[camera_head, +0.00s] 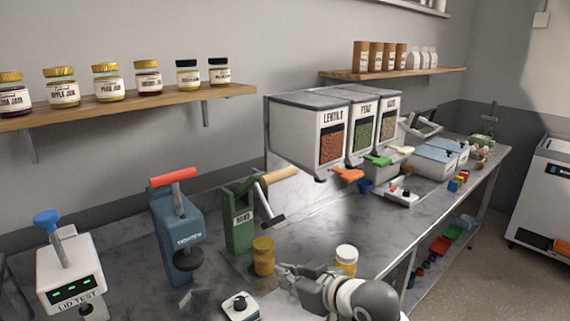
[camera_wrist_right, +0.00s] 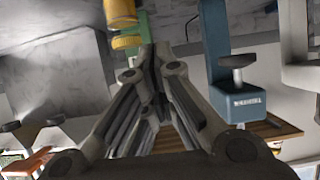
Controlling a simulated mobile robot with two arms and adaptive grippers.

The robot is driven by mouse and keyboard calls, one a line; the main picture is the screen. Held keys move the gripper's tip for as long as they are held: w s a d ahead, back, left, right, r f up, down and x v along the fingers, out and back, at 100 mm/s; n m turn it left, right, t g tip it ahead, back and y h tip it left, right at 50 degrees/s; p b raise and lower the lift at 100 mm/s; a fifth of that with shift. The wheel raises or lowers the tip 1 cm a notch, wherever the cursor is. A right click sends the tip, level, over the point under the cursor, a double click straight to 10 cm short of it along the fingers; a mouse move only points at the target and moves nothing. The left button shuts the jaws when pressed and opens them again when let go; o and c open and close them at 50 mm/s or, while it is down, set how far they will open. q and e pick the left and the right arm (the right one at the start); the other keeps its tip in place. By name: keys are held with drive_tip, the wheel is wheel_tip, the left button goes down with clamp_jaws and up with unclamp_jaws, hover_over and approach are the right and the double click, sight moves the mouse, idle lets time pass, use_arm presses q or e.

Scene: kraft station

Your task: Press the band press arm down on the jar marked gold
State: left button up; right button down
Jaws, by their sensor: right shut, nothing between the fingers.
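The green band press (camera_head: 240,218) stands on the counter against the wall. Its arm (camera_head: 268,202) is raised and ends in a wooden handle (camera_head: 278,177). A gold-coloured jar (camera_head: 264,262) stands upright at the front of the press; I cannot read any mark on it. It also shows at the top of the right wrist view (camera_wrist_right: 120,12). A white-lidded jar (camera_head: 346,256) stands to the right, partly hidden by my right arm. My right gripper (camera_head: 283,270) is shut and empty, low, just right of the gold jar. My left gripper is not in view.
A blue press (camera_head: 172,225) with a red handle and a white lid tester (camera_head: 68,272) stand to the left. A small white device (camera_head: 240,306) lies in front. Dispensers (camera_head: 318,130) stand behind to the right. Some bare counter (camera_head: 315,235) lies right of the press.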

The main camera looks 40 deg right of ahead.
drive_tip(key=d+r+t, duration=0.3)
drive_tip(key=r, duration=0.8)
drive_tip(key=d+r+t, duration=0.4)
drive_tip(key=r, duration=0.8)
drive_tip(key=shift+r, duration=0.3)
drive_tip(key=w+r+p, duration=0.2)
drive_tip(key=w+p, duration=0.2)
drive_tip(key=w, duration=0.6)
drive_tip(key=f, duration=0.2)
drive_tip(key=s+f, duration=0.1)
drive_tip(key=f, duration=0.1)
drive_tip(key=shift+a+p, duration=0.3)
drive_tip(key=shift+p, duration=0.05)
drive_tip(key=shift+f, duration=0.15)
